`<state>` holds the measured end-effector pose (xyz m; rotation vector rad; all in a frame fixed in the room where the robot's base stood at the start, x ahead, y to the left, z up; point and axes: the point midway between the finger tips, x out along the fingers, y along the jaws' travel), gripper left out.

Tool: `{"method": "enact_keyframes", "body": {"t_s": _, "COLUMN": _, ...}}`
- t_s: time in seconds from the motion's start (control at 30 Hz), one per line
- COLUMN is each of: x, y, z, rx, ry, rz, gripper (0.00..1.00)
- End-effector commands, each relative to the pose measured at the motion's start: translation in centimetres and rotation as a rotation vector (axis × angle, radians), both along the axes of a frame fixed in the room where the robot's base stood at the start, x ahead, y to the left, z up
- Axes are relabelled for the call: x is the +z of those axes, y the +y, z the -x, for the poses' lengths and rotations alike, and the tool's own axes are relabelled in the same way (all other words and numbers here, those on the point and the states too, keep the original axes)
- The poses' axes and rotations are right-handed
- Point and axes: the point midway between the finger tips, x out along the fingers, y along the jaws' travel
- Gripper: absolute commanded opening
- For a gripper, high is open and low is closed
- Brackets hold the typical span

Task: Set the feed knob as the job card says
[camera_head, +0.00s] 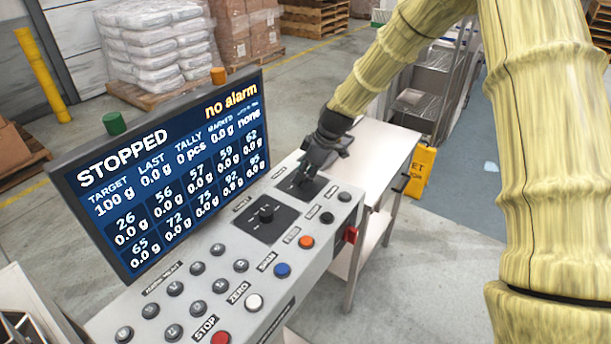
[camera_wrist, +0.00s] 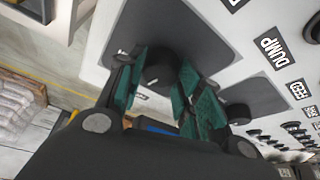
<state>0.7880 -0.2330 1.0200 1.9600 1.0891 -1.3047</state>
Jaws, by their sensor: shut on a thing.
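The control panel (camera_head: 222,284) has two black knobs on dark square plates. My gripper (camera_head: 303,177) is at the far knob, whose dark plate (camera_head: 318,189) shows around it. In the wrist view my gripper (camera_wrist: 163,72) has its green-padded fingers on either side of this round black knob (camera_wrist: 159,66), shut on it. The nearer knob (camera_head: 266,213) stands free; it also shows in the wrist view (camera_wrist: 238,112). The small labels by the knobs are too small to read, so I cannot tell which is the feed knob. I see no job card.
The screen (camera_head: 165,170) reads STOPPED, no alarm, target 100 g. Orange (camera_head: 306,242), blue (camera_head: 282,270), white (camera_head: 253,302) and red (camera_head: 221,338) buttons line the panel's near side. A red part (camera_head: 351,235) juts from its right end. A pale table (camera_head: 375,150) stands beyond.

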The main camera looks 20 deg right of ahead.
Motion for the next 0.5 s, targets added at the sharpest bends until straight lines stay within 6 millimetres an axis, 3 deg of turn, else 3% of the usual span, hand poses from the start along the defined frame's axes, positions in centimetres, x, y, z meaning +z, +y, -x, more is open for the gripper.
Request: {"method": "enact_keyframes", "body": {"t_s": 0.5, "x": -0.3, "y": 0.33, "z": 0.38, "rx": -0.473, "ry": 0.003, "rz": 0.002, "gripper": 0.12}}
